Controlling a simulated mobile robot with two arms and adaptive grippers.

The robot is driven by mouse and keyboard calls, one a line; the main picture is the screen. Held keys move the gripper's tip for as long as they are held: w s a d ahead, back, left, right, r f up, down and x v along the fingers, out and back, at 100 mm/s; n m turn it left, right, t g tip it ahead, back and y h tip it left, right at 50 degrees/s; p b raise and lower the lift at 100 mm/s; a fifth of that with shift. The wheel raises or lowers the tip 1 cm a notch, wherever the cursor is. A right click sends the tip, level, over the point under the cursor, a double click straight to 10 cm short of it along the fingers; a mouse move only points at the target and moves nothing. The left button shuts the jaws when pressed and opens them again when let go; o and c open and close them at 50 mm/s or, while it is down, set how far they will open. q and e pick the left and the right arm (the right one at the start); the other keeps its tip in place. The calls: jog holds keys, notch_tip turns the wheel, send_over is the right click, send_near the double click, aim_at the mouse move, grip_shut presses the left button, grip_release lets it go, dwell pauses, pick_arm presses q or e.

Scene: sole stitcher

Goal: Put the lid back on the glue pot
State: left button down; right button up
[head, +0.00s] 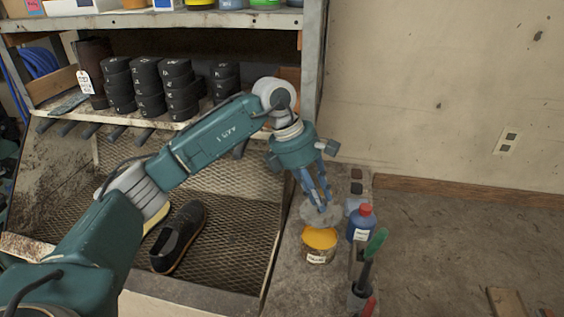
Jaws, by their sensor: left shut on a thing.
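The glue pot (319,256) stands on the narrow side ledge, a squat labelled can with orange-yellow glue showing in its open top. My left gripper (321,208) points down above the pot's far side and is shut on the lid (311,216), a grey round disc. The lid appears to be over the pot's far edge, with most of the glue surface uncovered in this view. I cannot tell whether lid and pot touch. My right gripper is not in view.
A blue bottle with a red cap (361,222) stands close right of the pot. A green-handled tool (375,246) stands upright in front of it. A dark shoe (178,238) lies on the mesh tray (228,240).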

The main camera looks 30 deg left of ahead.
aim_at(314, 211)
pick_arm(q)
jog(key=shift+s+d+f, duration=0.15)
jog(key=shift+d+f, duration=0.05)
jog(key=shift+f+m, duration=0.2)
jog(key=shift+m, duration=0.1)
jog(key=shift+s+f, duration=0.1)
jog(key=shift+f, duration=0.2)
jog(key=shift+d+f+b, duration=0.2)
jog(key=shift+f+b, duration=0.3)
jog(key=shift+f, duration=0.15)
notch_tip(314, 211, down, 3)
jog(key=shift+a+f+b, duration=0.15)
jog(key=shift+f+b, duration=0.05)
jog(key=shift+b, duration=0.85)
jog(key=shift+f+b, duration=0.35)
jog(key=shift+f, duration=0.15)
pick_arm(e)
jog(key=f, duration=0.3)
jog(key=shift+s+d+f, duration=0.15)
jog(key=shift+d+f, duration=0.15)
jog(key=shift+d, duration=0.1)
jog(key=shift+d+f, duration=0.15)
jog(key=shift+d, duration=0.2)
